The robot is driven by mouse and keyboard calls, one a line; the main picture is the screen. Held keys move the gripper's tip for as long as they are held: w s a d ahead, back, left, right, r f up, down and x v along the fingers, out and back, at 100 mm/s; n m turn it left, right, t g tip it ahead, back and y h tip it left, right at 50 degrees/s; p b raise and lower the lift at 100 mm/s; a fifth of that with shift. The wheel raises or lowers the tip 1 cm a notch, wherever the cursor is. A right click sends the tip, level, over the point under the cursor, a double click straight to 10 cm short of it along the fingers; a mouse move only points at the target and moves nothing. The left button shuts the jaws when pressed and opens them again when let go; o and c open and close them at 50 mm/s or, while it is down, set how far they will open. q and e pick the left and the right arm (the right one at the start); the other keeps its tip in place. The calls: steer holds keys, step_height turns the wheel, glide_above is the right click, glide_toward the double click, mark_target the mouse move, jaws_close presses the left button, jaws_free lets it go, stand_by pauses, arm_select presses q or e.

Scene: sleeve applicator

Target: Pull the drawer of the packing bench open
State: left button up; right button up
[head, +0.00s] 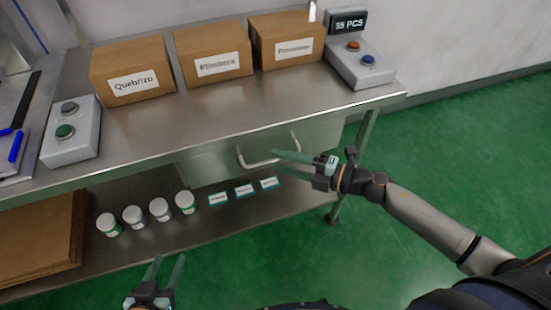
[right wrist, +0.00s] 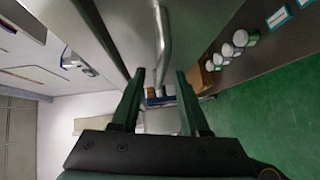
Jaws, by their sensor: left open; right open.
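The packing bench (head: 235,115) has a steel top with a grey drawer (head: 215,164) under it, which looks closed. The drawer's bar handle (head: 262,163) is on its front. My right gripper (head: 284,158) is open at the handle's right part. In the right wrist view the handle (right wrist: 164,38) runs down toward the space between the open fingertips of my right gripper (right wrist: 161,76). I cannot tell whether the fingers touch it. My left gripper (head: 168,260) is open and empty, low in front of the lower shelf, away from the drawer.
Three cardboard boxes (head: 134,89) stand on the bench top between two button boxes (head: 71,146) (head: 358,68). Several white jars (head: 160,209) and three labelled cards (head: 244,190) are on the lower shelf (head: 150,243). A bench leg (head: 362,130) stands beyond my right gripper. Green floor lies free in front.

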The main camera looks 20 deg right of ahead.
steer(key=shift+x, duration=1.2)
steer(key=shift+d, duration=0.1)
steer(key=shift+c, duration=0.3)
jaws_close()
